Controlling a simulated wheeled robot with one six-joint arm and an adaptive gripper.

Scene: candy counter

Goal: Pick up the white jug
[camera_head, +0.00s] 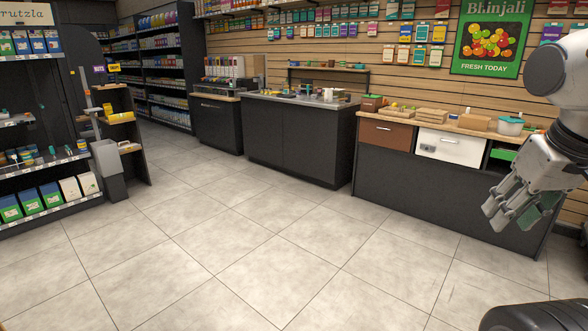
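I cannot make out a white jug for certain. A small pale, whitish item (328,94) stands among other small things on the grey-topped middle counter (300,99); it is too small to tell what it is. My gripper (512,218) hangs at the right edge of the view, pointing down and left, in front of the right-hand counter and far from the middle counter. Its fingers overlap in this view, so their opening is unclear. I see nothing held in it.
The right-hand counter (400,117) carries wooden boxes and a teal-lidded tub (510,126). A stocked shelf (42,165) stands at left, with a grey bin (107,163) beside a small stand. The tiled floor (240,240) between is clear.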

